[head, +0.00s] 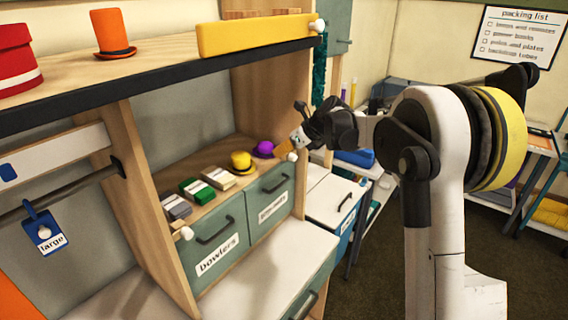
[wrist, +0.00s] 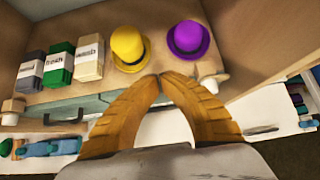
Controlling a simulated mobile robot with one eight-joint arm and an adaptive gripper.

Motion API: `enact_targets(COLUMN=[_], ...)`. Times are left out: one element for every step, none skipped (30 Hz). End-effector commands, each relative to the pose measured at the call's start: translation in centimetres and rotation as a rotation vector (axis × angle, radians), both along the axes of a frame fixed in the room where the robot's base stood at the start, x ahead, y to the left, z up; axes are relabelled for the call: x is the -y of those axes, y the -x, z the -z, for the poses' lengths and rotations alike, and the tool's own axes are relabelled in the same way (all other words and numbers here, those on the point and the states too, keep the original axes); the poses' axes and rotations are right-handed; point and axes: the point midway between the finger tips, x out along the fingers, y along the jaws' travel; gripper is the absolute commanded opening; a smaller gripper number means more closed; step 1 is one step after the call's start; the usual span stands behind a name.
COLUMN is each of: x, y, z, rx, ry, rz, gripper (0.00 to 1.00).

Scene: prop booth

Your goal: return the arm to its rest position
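My arm (head: 435,190) reaches left from the right side of the head view, with its end bent toward the shelf nook. My gripper (head: 279,154) is at the right end of the nook, close to the purple hat (head: 263,149). In the wrist view its two ridged orange-brown fingers (wrist: 159,76) curve in and their tips meet, with nothing between them. The fingertips show just in front of the yellow hat (wrist: 128,47) and the purple hat (wrist: 188,38), apparently apart from both.
Several small labelled packets (head: 197,190) line the nook shelf beside the hats. Below are drawers, one labelled bowlers (head: 217,254). A wooden side panel (head: 300,110) and a white peg (wrist: 208,75) are near the gripper. Open floor (head: 370,270) shows around my arm's base.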

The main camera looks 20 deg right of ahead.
Motion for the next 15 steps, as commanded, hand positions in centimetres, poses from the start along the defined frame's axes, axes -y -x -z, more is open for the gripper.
enact_targets(x=[-0.1,-0.2,-0.4,-0.7,-1.0,-1.6,-2.2,-2.8,-3.5,-3.9,-4.1,-4.1,-3.8,-3.2,-2.1], y=[-0.1,-0.2,-0.2,-0.3,-0.4,-0.4,-0.4,-0.4,-0.3,0.0,0.4,1.2,1.9,2.8,4.2], z=[-0.5,-0.7,-1.2,-1.6,-2.3,-3.5,-4.8,-6.2,-8.7,-10.8,-13.0,-15.8,-17.7,-19.3,-21.0], rx=[0.000,0.001,0.006,0.015,0.027,0.051,0.074,0.099,0.139,0.170,0.200,0.232,0.252,0.265,0.273], ry=[0.000,-0.002,-0.011,-0.025,-0.046,-0.091,-0.136,-0.194,-0.292,-0.381,-0.479,-0.619,-0.727,-0.837,-0.984], rz=[0.000,0.001,0.006,0.015,0.029,0.058,0.087,0.125,0.188,0.246,0.311,0.403,0.476,0.551,0.654], gripper=[0.00,0.00,0.00,0.00,0.00,0.00,0.00,0.00,0.00,0.00,0.00,0.00,0.00,0.00,0.00])
